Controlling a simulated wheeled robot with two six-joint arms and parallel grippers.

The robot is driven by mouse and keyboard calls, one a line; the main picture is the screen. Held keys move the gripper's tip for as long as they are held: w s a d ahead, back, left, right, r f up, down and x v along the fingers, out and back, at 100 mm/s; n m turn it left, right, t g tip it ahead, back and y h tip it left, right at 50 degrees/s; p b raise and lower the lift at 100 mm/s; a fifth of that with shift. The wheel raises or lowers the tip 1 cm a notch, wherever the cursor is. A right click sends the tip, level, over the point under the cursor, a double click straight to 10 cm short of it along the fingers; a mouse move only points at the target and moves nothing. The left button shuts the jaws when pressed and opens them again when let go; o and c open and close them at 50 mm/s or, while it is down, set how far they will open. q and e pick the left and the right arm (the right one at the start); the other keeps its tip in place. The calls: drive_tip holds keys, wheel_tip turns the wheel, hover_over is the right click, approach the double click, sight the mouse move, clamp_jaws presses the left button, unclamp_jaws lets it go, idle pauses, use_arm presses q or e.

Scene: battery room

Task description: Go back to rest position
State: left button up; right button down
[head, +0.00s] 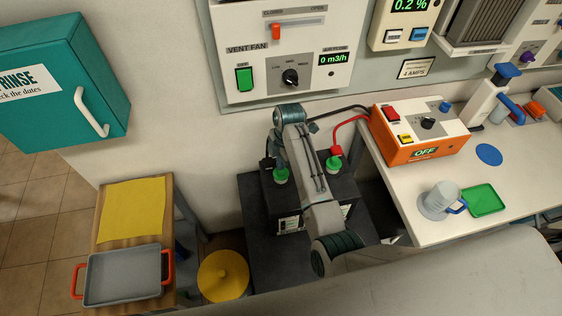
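My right arm (300,160) stands over the dark battery (345,190), in the middle of the view. It runs from the dark joint low in the picture up to a bend below the vent fan panel. I cannot make out the fingers of my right gripper, nor whether they hold anything. My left arm and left gripper are not in view. A red clamp (333,161) sits at the battery's right green-capped post, and a black clamp (267,163) at the left one. Part of the battery is hidden behind my arm.
The orange charger (415,150) reads OFF on the white bench (400,182), with a mug (438,201) and green tray (486,200). At left are a teal cabinet (60,85), a grey tray (122,275), a yellow cloth (133,210) and a yellow-lidded bin (223,275). The vent fan panel (290,55) is behind.

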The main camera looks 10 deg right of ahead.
drive_tip(key=shift+r+p, duration=0.4)
drive_tip(key=shift+r, duration=2.7)
